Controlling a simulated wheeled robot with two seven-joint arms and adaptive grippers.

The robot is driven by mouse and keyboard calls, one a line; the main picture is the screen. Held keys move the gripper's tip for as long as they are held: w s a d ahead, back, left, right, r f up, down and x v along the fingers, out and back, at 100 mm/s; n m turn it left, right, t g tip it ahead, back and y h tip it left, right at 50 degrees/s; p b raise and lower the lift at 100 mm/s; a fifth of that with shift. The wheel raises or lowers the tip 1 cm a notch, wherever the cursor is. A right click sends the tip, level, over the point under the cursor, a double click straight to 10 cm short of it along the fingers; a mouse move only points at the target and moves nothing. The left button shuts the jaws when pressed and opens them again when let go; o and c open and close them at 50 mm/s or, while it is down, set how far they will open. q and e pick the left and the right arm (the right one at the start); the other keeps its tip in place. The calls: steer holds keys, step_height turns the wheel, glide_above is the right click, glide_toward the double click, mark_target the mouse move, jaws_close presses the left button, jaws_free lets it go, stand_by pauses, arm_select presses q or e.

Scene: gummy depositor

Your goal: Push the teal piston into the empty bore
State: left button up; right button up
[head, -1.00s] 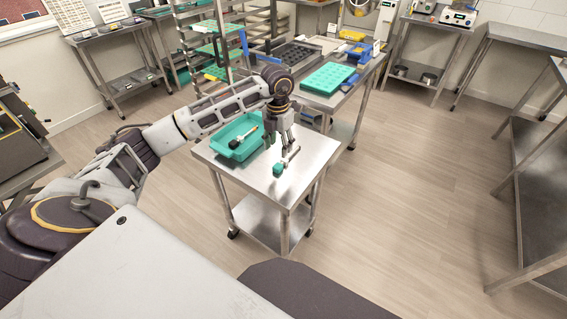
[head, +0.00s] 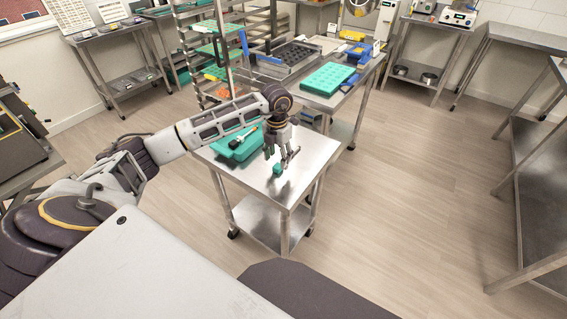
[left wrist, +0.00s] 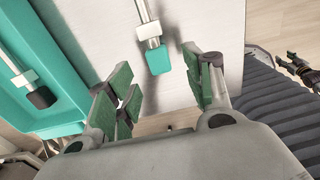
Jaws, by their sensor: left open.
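The teal piston (head: 277,169) lies on the steel cart (head: 308,168), its teal head toward me. In the left wrist view its teal head (left wrist: 158,59) and pale rod lie just beyond the gap between my fingers. My left gripper (head: 278,153) is open above it, partly hiding the rod. Its green-padded fingers show either side in the left wrist view (left wrist: 165,88), with nothing between them. A second piston with a black head (left wrist: 41,97) rests in the teal tray (head: 216,147). I cannot make out the empty bore. My right gripper is not in view.
The tray fills the cart's left side, partly behind my left arm. A bench behind holds a teal mold tray (head: 328,78) and a dark mold tray (head: 290,55). A wire rack (head: 208,60) stands at the back left. The cart's right side is clear.

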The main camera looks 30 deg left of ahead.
mark_target(277, 166)
arm_select(q)
steer(key=shift+s+a+f, duration=0.15)
steer(key=shift+s+f, duration=0.15)
steer(key=shift+f, duration=0.5)
step_height(277, 166, down, 2)
steer(key=shift+f, duration=0.3)
steer(key=c, duration=1.1)
steer(key=shift+r, duration=0.15)
steer(key=shift+c, duration=0.2)
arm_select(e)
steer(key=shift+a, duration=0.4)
